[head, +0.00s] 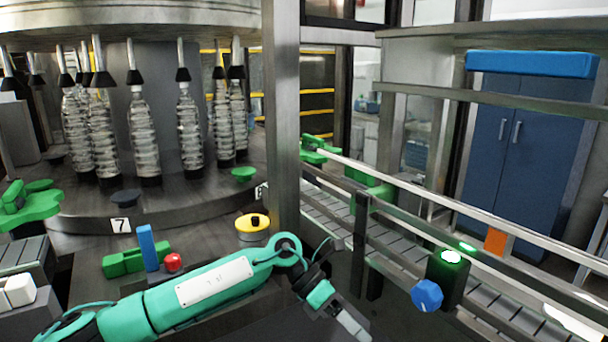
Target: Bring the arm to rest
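My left arm (210,290), green with a white plate, comes in from the lower left and reaches across the bottom of the head view. Its wrist bends down to the right. My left gripper (352,324) points down and right, in front of the conveyor and near the bottom edge. Its grey fingers overlap in this view, so I cannot tell whether they are open or shut. I see nothing held in it. My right gripper is not in view.
A carousel machine with several clear bottles (188,130) stands at the back left. A red knob (173,262), a blue upright block (148,248) and a yellow-topped button (253,222) are close behind my arm. A conveyor (400,250) with a blue knob (427,295) runs along the right.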

